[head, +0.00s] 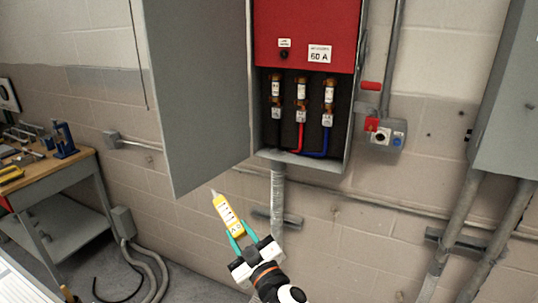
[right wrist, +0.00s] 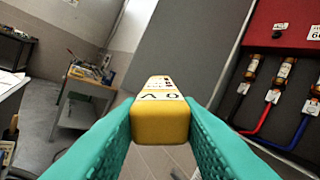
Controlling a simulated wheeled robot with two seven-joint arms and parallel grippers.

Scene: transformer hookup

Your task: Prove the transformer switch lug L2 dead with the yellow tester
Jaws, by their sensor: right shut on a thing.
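The yellow tester (head: 228,214) is held in my right gripper (head: 242,236), with its pale tip pointing up and to the left. In the right wrist view the tester (right wrist: 160,115) sits between the two teal fingers (right wrist: 160,130). The open switch box (head: 301,110) shows three lugs in a row with black, red and blue wires. The middle lug (head: 301,116) has the red wire, and it also shows in the right wrist view (right wrist: 273,96). Lug labels are too small to read. The tester is below and left of the lugs, apart from them. My left gripper is not in view.
The open grey door (head: 195,90) hangs left of the box, just above the tester. A red handle (head: 371,86) and a small control box (head: 385,135) are at its right. A workbench (head: 50,170) with tools stands at far left. Conduit (head: 278,190) runs below the box.

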